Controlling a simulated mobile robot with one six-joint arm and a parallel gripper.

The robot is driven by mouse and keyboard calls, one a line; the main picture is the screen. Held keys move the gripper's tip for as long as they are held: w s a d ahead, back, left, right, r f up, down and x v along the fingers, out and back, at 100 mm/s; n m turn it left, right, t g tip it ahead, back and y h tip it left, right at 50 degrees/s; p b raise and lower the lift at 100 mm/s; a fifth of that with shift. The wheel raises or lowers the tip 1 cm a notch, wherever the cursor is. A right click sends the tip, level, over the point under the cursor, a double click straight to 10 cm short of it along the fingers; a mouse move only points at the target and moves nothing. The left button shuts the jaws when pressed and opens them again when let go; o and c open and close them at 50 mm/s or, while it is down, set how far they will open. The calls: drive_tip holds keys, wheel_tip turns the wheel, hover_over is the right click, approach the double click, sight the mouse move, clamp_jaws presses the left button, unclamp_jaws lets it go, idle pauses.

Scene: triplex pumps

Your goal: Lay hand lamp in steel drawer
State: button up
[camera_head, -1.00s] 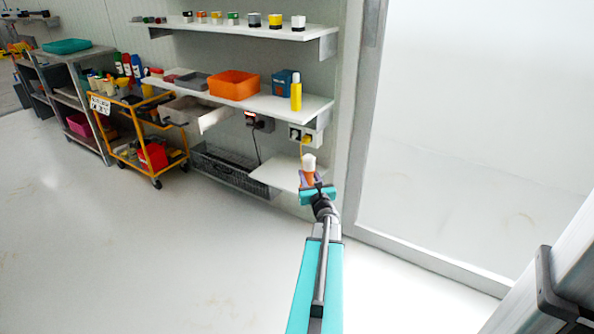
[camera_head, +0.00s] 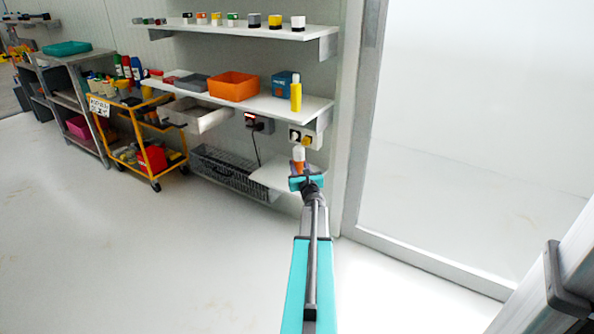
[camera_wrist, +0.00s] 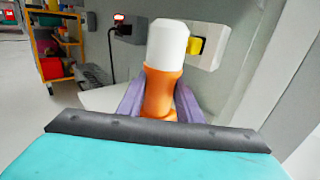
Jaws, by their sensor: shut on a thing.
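The hand lamp (camera_head: 298,154), orange with a white top, stands upright in my gripper (camera_head: 300,168). In the wrist view the lamp (camera_wrist: 165,85) is between my two purple-grey fingers (camera_wrist: 160,98), which are shut on its orange body. The steel drawer (camera_head: 208,121) is pulled out under the middle wall shelf, left of and beyond my gripper. Its front and side show, but little of its inside can be made out. The lamp is apart from the drawer, in front of the wall near the sockets.
The middle shelf (camera_head: 318,108) carries an orange bin (camera_head: 233,87), a blue box and a yellow bottle (camera_head: 296,95). A low white shelf (camera_head: 274,178) and a wire basket (camera_head: 232,172) are below. A yellow trolley (camera_head: 140,137) stands left. The floor in front is clear.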

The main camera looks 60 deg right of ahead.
sight(297, 166)
idle(0.3)
drive_tip(key=shift+w+d, duration=0.4)
drive_tip(key=shift+w, duration=0.15)
drive_tip(key=shift+w+d+f+b, duration=0.4)
drive_tip(key=shift+w+d, duration=0.1)
drive_tip(key=shift+w, duration=0.1)
drive_tip(key=shift+s+a+f+b, duration=0.1)
drive_tip(key=shift+f+b, duration=0.4)
drive_tip(key=shift+f, duration=0.1)
drive_tip(key=shift+f+b, duration=0.4)
drive_tip(key=shift+f, duration=0.25)
drive_tip(key=shift+f+b, duration=0.2)
drive_tip(key=shift+b, duration=0.1)
drive_tip(key=o, duration=1.2)
drive_tip(key=shift+r+p, duration=0.1)
drive_tip(key=shift+p, duration=0.55)
